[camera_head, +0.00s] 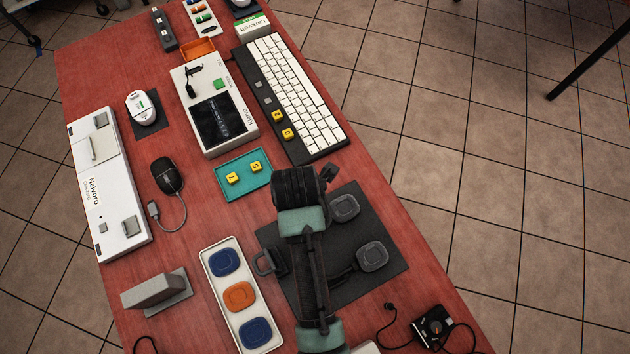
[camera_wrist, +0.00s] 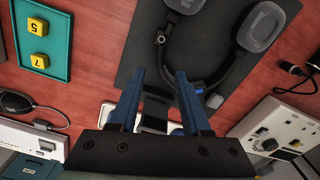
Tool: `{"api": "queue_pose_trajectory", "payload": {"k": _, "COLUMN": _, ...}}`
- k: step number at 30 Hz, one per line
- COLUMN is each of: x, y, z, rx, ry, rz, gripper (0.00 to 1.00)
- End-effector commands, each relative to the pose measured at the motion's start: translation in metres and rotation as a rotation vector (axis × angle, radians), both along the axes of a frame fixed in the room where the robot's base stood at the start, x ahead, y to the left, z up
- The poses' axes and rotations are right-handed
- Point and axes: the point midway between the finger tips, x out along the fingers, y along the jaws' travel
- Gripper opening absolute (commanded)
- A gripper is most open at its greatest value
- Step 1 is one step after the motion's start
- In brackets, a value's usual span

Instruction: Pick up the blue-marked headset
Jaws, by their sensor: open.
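The headset (camera_head: 372,255) lies on a dark mat (camera_head: 302,292), with two grey-black ear cups at the mat's right side. In the wrist view its ear cup (camera_wrist: 262,27) and curved black band (camera_wrist: 238,75) show, and a small blue spot is near the band's lower end. In the head view my arm hides part of the band. I see no contact with the headset.
A white tray (camera_head: 207,274) with blue and orange pads stands left of the mat. A teal tray (camera_head: 228,194) with yellow keycaps and a keyboard (camera_head: 289,97) lie farther back. A black-and-white box (camera_head: 432,324) with cables lies at the front right. Bare red table shows right of the mat.

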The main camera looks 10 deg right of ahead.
Motion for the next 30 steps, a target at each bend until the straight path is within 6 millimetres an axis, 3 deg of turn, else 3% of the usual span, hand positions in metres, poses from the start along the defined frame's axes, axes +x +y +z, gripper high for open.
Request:
{"api": "queue_pose_trajectory", "payload": {"k": 8, "x": -0.001, "y": 0.0, "z": -0.023, "rx": 0.0, "ry": 0.001, "rz": -0.001, "gripper": 0.47}}
{"api": "queue_pose_trajectory", "payload": {"k": 16, "x": -0.004, "y": 0.001, "z": -0.06, "rx": 0.0, "ry": 0.0, "rz": -0.002, "gripper": 0.47}}
{"api": "queue_pose_trajectory", "payload": {"k": 26, "x": -0.003, "y": 0.001, "z": -0.067, "rx": 0.0, "ry": -0.004, "rz": -0.002, "gripper": 0.47}}
{"api": "queue_pose_trajectory", "payload": {"k": 30, "x": -0.003, "y": 0.001, "z": -0.067, "rx": 0.0, "ry": -0.004, "rz": -0.002, "gripper": 0.24}}
